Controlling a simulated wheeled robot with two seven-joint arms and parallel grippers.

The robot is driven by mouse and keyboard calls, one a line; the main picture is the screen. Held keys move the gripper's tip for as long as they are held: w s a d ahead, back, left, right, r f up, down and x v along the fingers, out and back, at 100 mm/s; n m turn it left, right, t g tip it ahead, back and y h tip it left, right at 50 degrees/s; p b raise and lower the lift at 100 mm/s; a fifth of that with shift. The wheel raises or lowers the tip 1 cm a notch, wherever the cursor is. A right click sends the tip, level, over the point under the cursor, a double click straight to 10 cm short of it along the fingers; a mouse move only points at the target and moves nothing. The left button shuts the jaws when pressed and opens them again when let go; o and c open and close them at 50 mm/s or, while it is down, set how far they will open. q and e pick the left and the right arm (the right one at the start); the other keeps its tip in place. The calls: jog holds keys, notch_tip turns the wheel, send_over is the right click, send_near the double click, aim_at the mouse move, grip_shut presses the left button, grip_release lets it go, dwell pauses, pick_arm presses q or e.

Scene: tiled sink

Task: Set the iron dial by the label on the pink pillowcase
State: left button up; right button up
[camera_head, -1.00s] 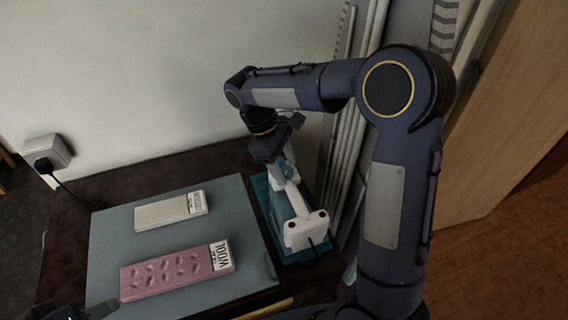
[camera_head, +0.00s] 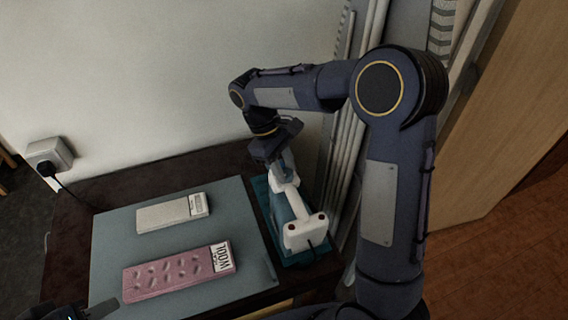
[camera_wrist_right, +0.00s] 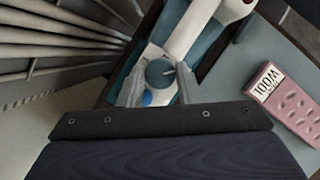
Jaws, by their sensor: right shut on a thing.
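The iron (camera_head: 298,225), white and blue with a white handle, sits on a teal mat (camera_head: 325,252) at the board's right edge. Its round blue-grey dial (camera_wrist_right: 160,73) shows in the right wrist view, with a pointer mark at its edge. My right gripper (camera_wrist_right: 159,88) is shut on the dial, one finger on each side. The pink pillowcase (camera_head: 170,276) lies folded on the grey board, left of the iron. Its white label (camera_head: 222,257) reads WOOL, also in the right wrist view (camera_wrist_right: 267,80). My left gripper (camera_head: 88,312) is only partly in view at the bottom left, so its opening is unclear.
A folded white pillowcase (camera_head: 165,215) with a label lies behind the pink one on the grey board (camera_head: 110,240). A wall socket (camera_head: 48,155) with a plugged black cord is at the left. White pipes (camera_head: 345,170) stand close behind the iron.

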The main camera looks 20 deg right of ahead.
jog(key=m+p, duration=0.1)
jog(key=m+y+p, duration=0.1)
jog(key=m, duration=0.1)
jog(key=shift+d+r+m, duration=0.1)
jog(key=shift+r+m, duration=0.05)
jog(key=shift+m, duration=0.15)
jog(key=m+y+p, duration=0.1)
jog(key=m, duration=0.1)
jog(key=m+y+p, duration=0.1)
jog(key=m, duration=0.1)
jog(key=shift+d+m+g, duration=0.1)
jog(key=shift+m+g, duration=0.2)
jog(key=m+y+p, duration=0.1)
jog(key=m, duration=0.3)
jog(key=shift+d+y, duration=0.15)
jog(key=shift+y, duration=0.25)
jog(key=m+t, duration=0.1)
jog(key=m, duration=0.2)
jog(key=m+t+y+p, duration=0.1)
jog(key=m, duration=0.1)
jog(key=shift+d+m, duration=0.1)
jog(key=shift+m, duration=0.3)
jog(key=shift+y, duration=0.3)
jog(key=o, duration=1)
jog(key=shift+s, duration=0.1)
jog(key=shift+v, duration=3.8)
